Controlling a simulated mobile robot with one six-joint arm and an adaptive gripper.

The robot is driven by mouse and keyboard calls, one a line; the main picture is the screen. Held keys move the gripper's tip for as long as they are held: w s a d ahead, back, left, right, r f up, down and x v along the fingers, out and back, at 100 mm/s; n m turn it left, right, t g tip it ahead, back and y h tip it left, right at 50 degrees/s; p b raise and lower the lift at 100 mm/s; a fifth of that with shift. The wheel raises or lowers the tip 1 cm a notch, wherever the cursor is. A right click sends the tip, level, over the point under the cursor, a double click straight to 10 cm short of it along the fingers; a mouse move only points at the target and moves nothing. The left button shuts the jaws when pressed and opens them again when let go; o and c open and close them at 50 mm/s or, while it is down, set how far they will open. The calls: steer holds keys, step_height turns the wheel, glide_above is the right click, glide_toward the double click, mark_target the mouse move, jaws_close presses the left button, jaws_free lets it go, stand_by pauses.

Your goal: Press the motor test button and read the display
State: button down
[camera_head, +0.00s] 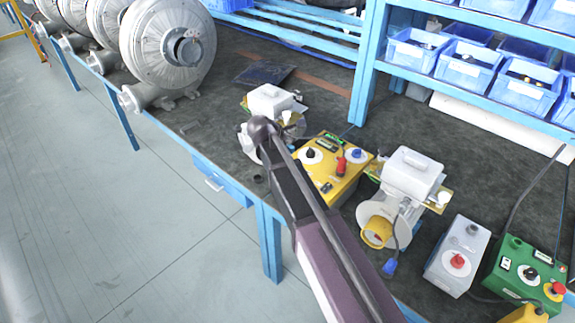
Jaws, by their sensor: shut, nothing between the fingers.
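A yellow control box (335,166) sits on the dark bench top in the middle of the view. It carries a black knob on a white disc (311,155), a blue knob on a white disc (356,154), a red part (341,166) standing up at the front, and small dark display-like panels (325,143) along its back. I cannot read anything on them. I cannot tell which control is the motor test button. My arm comes up from the bottom edge and passes just left of the box, covering its left side. I cannot make out my gripper's fingers.
A small white blower unit (414,175) stands right of the box, another (269,101) behind it. A grey box with a red button (458,261) and a green box (524,274) are at right. Large grey blowers (160,50) line the left. Blue bins (470,65) fill the shelf.

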steer(key=shift+f, duration=0.1)
step_height(320, 180, down, 9)
steer(key=b, duration=0.8)
steer(key=shift+r+b, duration=0.2)
steer(key=shift+b, duration=0.15)
stand_by(1.3)
steer(key=shift+f+b, duration=0.4)
steer(key=shift+f+b, duration=0.4)
stand_by(0.8)
steer(key=shift+r, duration=0.2)
steer(key=shift+r+p, duration=0.65)
steer(key=shift+p, duration=0.2)
